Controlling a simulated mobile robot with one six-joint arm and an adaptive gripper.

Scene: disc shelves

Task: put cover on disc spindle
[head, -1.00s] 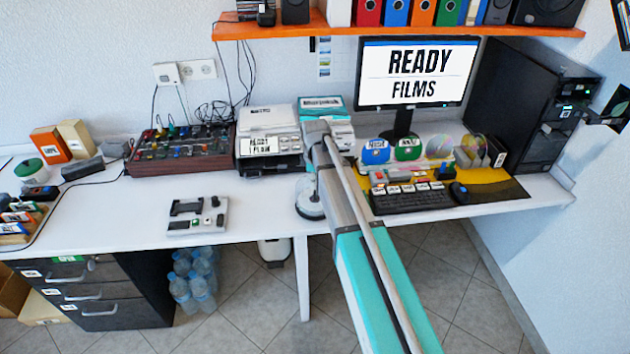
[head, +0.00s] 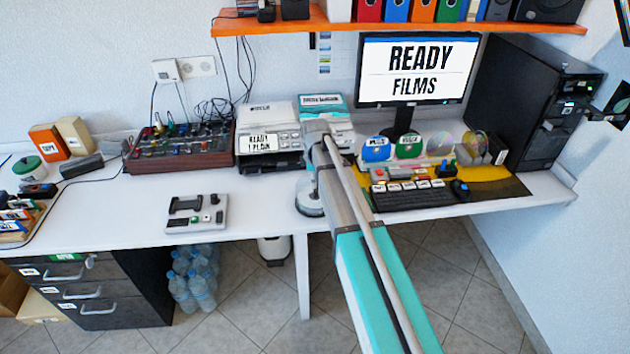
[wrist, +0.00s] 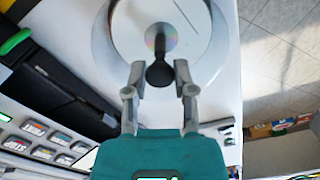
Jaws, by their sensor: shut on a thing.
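In the wrist view, my gripper (wrist: 160,68) is shut on the black knob of the cover (wrist: 159,75). The cover looks clear, and its edge is hard to make out. Beneath it is the disc spindle (wrist: 112,30), a pale round shape with a small rainbow sheen near its middle. I cannot tell whether the cover is seated or still above it. My arm hides the gripper and most of the cover there.
A printer (head: 268,140) stands behind the spindle. A keyboard (head: 410,196) on a yellow and black mat and a monitor (head: 415,72) are to the right. A grey control box (head: 197,214) is to the left, with bare desk between it and the spindle.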

